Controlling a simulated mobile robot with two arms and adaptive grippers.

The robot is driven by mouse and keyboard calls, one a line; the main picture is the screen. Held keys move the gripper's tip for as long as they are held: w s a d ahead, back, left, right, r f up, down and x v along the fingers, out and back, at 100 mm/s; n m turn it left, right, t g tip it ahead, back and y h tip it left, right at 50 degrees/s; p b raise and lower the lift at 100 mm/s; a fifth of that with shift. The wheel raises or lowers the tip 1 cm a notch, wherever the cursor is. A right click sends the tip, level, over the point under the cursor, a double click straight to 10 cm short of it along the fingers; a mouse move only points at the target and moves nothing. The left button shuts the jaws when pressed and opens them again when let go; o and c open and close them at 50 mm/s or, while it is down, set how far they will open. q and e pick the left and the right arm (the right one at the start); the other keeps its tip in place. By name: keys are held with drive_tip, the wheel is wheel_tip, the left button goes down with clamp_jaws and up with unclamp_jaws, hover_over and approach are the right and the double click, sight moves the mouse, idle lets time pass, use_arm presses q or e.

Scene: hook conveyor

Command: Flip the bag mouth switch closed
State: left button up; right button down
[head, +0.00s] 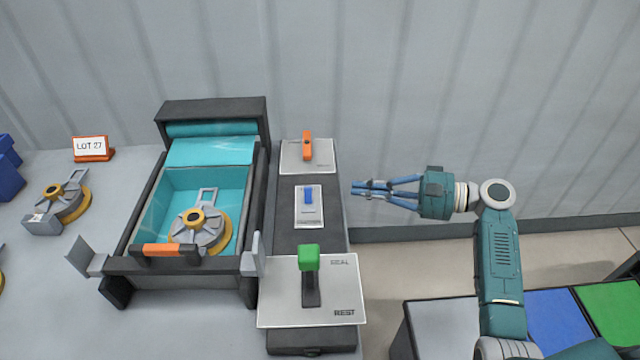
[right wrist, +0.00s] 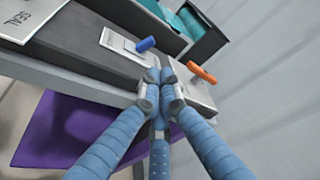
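A blue switch (head: 308,196) stands on a small pale plate in the middle of the dark control strip; it also shows in the right wrist view (right wrist: 146,44). An orange lever (head: 307,146) is on a plate behind it and a green-topped lever (head: 309,258) in front. The small labels by the blue and orange ones are unreadable, so I cannot tell which is the bag mouth switch. My right gripper (head: 354,189) is right of the strip, apart from the blue switch, its fingers together and empty. My left gripper is out of view.
A dark-framed machine (head: 262,165) holds a teal bag with a grey and yellow part (head: 200,230) inside. A similar part (head: 60,205) lies left, by a LOT 27 sign (head: 91,147). Blue bins sit far left. A purple surface (right wrist: 60,130) lies below the strip's edge.

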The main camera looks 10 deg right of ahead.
sight(319, 194)
drive_tip(key=p+x, duration=0.2)
drive_tip(key=x, duration=0.8)
drive_tip(key=shift+w+f, duration=0.1)
drive_tip(key=shift+b, duration=0.35)
drive_tip(key=shift+n, duration=0.3)
drive_tip(key=shift+s+n+b, duration=0.2)
drive_tip(key=shift+n+b, duration=0.1)
drive_tip(key=shift+b, duration=0.2)
